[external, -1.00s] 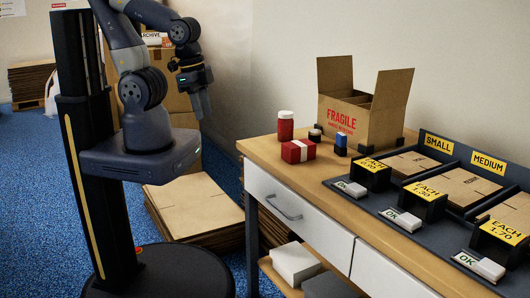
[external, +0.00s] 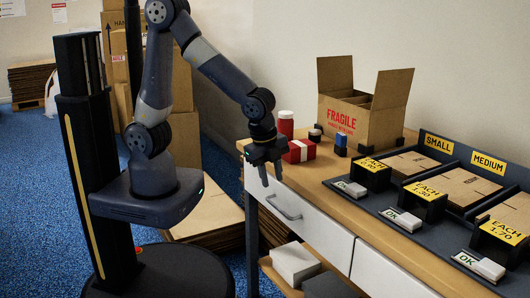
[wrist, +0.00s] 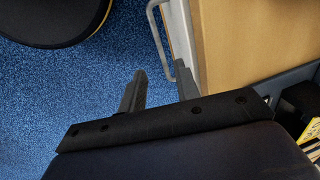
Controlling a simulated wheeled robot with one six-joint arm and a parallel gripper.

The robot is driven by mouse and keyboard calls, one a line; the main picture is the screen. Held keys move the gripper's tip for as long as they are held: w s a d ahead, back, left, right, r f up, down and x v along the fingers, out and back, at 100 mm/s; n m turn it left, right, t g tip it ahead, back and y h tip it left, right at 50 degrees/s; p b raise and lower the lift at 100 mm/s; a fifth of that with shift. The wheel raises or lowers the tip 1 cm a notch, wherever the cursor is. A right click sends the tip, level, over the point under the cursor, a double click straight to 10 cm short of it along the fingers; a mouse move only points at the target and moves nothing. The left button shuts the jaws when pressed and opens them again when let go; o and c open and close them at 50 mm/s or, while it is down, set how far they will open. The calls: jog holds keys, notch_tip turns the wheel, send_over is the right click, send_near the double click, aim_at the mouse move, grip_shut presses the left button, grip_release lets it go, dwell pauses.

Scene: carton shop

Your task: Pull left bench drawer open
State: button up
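The left bench drawer (external: 318,232) has a white front and is shut under the wooden bench top. Its grey bar handle (external: 284,207) runs along the front. My gripper (external: 272,180) points down at the bench's front edge, above the handle and a little left of it in the external view. In the wrist view my gripper (wrist: 158,92) has its two fingers apart with nothing between the tips. The handle (wrist: 157,38) shows there just beyond the fingertips, beside the drawer's white front (wrist: 182,30). I cannot tell the exact height gap.
A red-and-white box (external: 299,151), a red jar (external: 286,124) and the FRAGILE carton (external: 341,118) stand on the bench near my gripper. A second white drawer (external: 385,275) is to the right. Blue floor (wrist: 70,90) lies open before the drawer.

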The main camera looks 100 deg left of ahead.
notch_tip(320, 180, down, 8)
jog(key=w+a+b, duration=0.1)
jog(key=shift+f+b, duration=0.2)
jog(key=shift+b, duration=0.15)
jog(key=shift+a, duration=0.1)
jog(key=shift+c, duration=0.5)
grip_shut()
